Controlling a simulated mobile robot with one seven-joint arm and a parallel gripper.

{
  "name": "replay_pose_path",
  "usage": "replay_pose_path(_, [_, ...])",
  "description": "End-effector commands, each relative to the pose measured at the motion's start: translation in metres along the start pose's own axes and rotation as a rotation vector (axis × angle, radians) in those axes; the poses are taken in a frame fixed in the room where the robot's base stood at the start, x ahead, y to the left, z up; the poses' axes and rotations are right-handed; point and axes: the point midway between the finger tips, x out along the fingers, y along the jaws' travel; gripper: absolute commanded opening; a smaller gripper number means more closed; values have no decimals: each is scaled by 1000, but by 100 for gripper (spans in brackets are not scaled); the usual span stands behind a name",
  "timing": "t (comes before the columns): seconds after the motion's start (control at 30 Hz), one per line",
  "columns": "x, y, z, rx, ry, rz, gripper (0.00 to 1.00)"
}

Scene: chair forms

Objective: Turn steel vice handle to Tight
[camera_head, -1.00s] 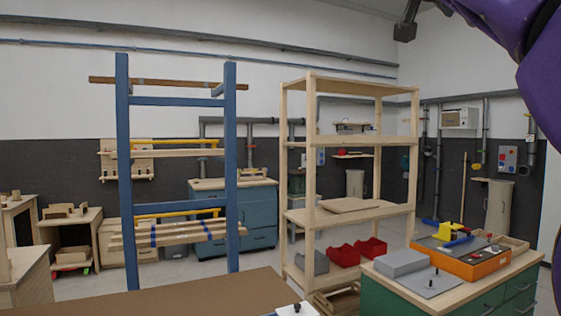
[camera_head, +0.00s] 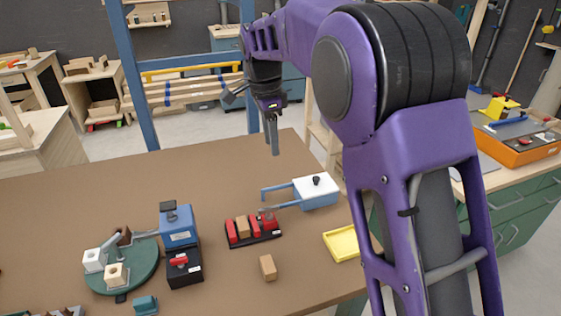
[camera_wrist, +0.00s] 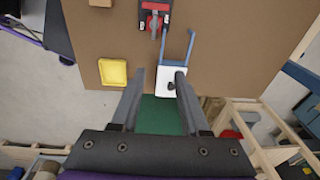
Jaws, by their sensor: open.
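A small vice (camera_head: 252,229) stands on the brown workbench in the head view, with red jaws on a black base and a light wooden block between them. It also shows at the top of the wrist view (camera_wrist: 154,14). My gripper (camera_head: 273,138) is open and empty, pointing down above the bench's far edge, apart from the vice. Its two fingers (camera_wrist: 160,76) show in the wrist view, with the vice beyond them.
A white-topped blue box (camera_head: 316,192) with a dark knob and blue rods stands close right of the vice. A yellow tray (camera_head: 342,243), a wooden block (camera_head: 267,267), a blue device (camera_head: 179,228) and a green disc (camera_head: 125,268) are also on the bench (camera_head: 55,220).

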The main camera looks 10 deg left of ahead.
Motion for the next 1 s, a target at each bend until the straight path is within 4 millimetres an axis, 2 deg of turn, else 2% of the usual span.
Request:
replay_pose_path(0.03, [11,5,7,11,-41,31,45])
replay_pose_path(0.13, [23,10,18,21,-87,61,45])
replay_pose_path(0.37, [50,13,24,22,-97,70,45])
replay_pose_path(0.8, [144,19,31,22,-94,69,45])
replay_pose_path(1.0, [178,21,35,21,-95,68,45])
